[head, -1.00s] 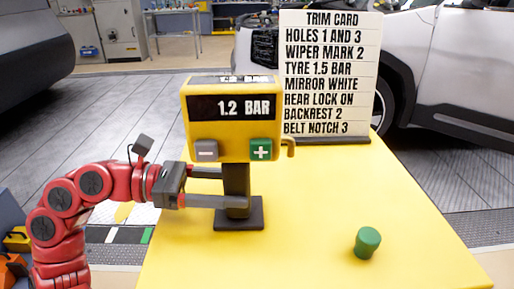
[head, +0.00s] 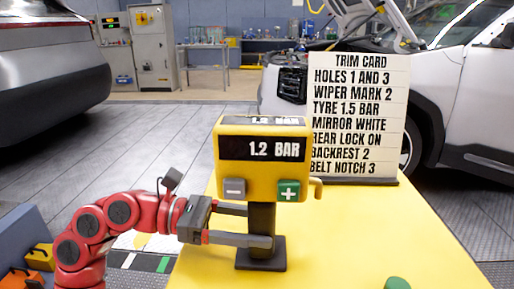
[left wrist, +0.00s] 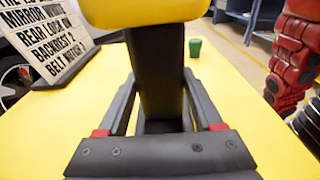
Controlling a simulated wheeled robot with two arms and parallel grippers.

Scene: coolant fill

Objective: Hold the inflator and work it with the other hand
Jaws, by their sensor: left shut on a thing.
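The inflator (head: 262,163) is a yellow box on a dark post with a square base, upright on the yellow table. Its display reads 1.2 BAR. Below the display are a grey minus button (head: 234,188) and a green plus button (head: 288,190). My left gripper (head: 257,226) is shut on the post, below the box. In the left wrist view the two fingers lie on either side of the post (left wrist: 158,70), with the yellow box above. My right gripper is in neither view; a red arm, my right one, shows in the left wrist view.
A trim card (head: 358,115) stands behind the inflator and lists TYRE 1.5 BAR. A green cylinder (head: 397,283) is cut off at the bottom edge of the head view. The yellow table (head: 400,235) is mostly clear right of the inflator. Cars stand behind.

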